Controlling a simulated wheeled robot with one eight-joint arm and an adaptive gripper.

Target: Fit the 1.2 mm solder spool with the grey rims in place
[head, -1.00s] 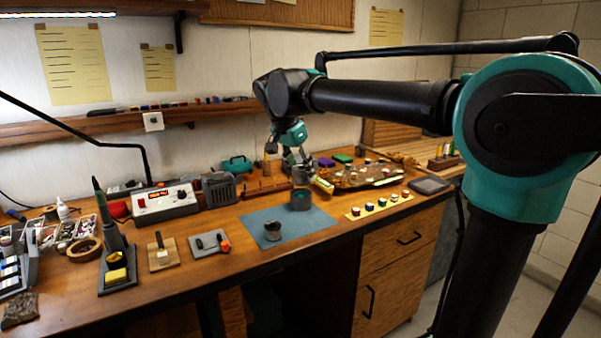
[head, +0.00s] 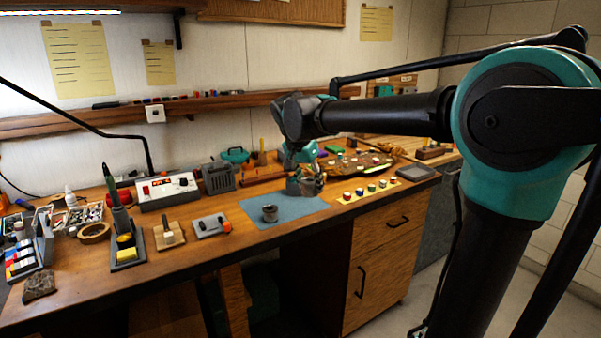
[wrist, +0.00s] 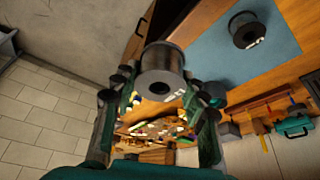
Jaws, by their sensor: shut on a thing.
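My gripper (wrist: 158,112) is shut on a solder spool (wrist: 160,68) with grey rims and a dark winding. Its pale label marks are too small to read. In the head view my gripper (head: 305,180) and the held spool (head: 313,187) are at the right part of the blue mat (head: 262,213); whether the spool is clear of the mat is hard to tell.
A yellow strip with several small pots (head: 368,189) lies right of the mat. A small holder with a red-tipped tool (head: 211,225), a soldering iron stand (head: 125,252) and a station (head: 167,192) stand left.

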